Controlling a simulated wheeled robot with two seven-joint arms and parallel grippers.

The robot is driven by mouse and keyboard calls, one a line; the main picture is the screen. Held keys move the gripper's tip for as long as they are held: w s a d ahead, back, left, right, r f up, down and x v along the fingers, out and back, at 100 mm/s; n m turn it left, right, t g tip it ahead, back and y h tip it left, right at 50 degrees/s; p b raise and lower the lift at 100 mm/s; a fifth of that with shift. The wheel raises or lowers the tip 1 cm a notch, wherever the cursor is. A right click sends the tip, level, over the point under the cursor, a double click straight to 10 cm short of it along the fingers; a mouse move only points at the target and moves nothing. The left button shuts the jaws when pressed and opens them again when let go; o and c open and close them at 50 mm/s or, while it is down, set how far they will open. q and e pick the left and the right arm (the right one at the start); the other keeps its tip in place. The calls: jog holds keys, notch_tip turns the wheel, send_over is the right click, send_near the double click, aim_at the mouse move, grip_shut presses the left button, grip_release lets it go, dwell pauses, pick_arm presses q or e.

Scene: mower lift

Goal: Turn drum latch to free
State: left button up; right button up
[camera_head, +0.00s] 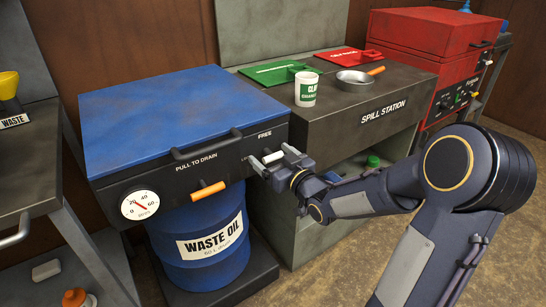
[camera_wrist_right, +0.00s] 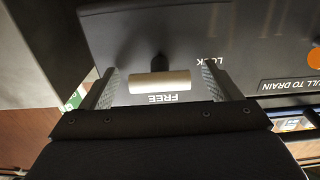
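The drum latch is a pale, short cylindrical grip (camera_head: 273,157) on the dark front panel of the blue-lidded drum unit, below the word FREE. In the right wrist view the latch grip (camera_wrist_right: 160,81) lies crosswise on a dark stem, beside upside-down FREE lettering, with LOCK off to the right. My right gripper (camera_head: 275,160) is at the latch. In the right wrist view its two fingers (camera_wrist_right: 160,88) stand apart at either end of the grip, with a visible gap on both sides. My left gripper is not in view.
An orange handle (camera_head: 207,189), a dark bar handle (camera_head: 207,145) and a dial gauge (camera_head: 139,204) are on the same panel. A blue waste oil drum (camera_head: 208,247) stands below. The spill station bench (camera_head: 385,105), carrying a white cup (camera_head: 306,90) and pan (camera_head: 355,81), adjoins on the right.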

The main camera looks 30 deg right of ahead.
jog(key=c, duration=0.8)
jog(key=shift+m, duration=1.4)
jog(key=m, duration=0.3)
jog(key=shift+m, duration=0.3)
jog(key=m+p, duration=0.1)
jog(key=m, duration=0.4)
jog(key=shift+d+m, duration=0.1)
jog(key=shift+m, duration=0.2)
jog(key=m+p, duration=0.2)
jog(key=m, duration=0.3)
jog(key=shift+f+m, duration=0.1)
jog(key=shift+m, duration=0.5)
